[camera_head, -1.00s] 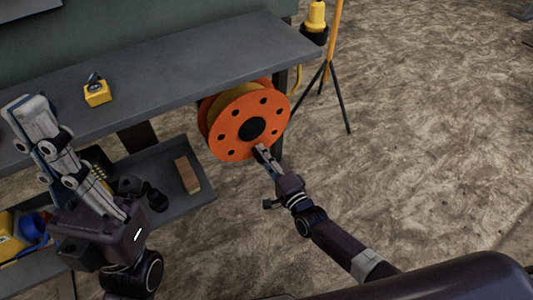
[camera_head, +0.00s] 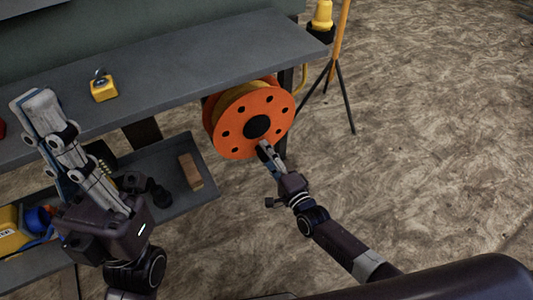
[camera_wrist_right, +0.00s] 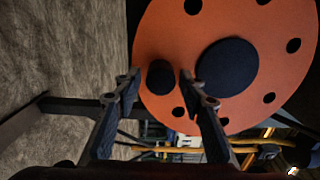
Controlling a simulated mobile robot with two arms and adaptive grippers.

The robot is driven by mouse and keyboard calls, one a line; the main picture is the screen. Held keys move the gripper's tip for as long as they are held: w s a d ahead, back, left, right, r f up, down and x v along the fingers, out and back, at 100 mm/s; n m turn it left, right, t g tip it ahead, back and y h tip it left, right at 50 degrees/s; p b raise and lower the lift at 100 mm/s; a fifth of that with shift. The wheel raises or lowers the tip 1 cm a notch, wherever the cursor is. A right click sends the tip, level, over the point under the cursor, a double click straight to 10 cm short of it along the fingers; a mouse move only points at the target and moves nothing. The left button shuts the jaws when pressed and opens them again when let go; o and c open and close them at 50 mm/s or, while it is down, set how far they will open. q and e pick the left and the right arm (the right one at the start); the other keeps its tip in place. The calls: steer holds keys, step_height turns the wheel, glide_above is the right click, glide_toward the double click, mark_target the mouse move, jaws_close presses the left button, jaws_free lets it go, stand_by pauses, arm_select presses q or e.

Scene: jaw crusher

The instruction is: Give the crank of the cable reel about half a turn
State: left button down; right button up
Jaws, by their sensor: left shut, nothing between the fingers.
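The cable reel (camera_head: 234,140) is an orange disc with round holes and a dark hub, under the front edge of the grey bench. In the right wrist view the reel's face (camera_wrist_right: 170,35) fills the upper right, and the dark round crank handle (camera_wrist_right: 160,77) shows near its rim. My right gripper (camera_head: 264,147) is at the reel's lower rim. Its fingers (camera_wrist_right: 163,88) are open on either side of the handle, with gaps visible beside it. My left gripper (camera_head: 36,101) is raised at the left, shut and empty, away from the reel.
A yellow padlock-like object (camera_head: 104,88) lies on the bench top (camera_head: 190,65). A lower shelf (camera_head: 180,208) holds a brown block (camera_head: 191,171) and other items. The floor at right is clear.

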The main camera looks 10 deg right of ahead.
steer(key=v, duration=1.2)
stand_by(0.3)
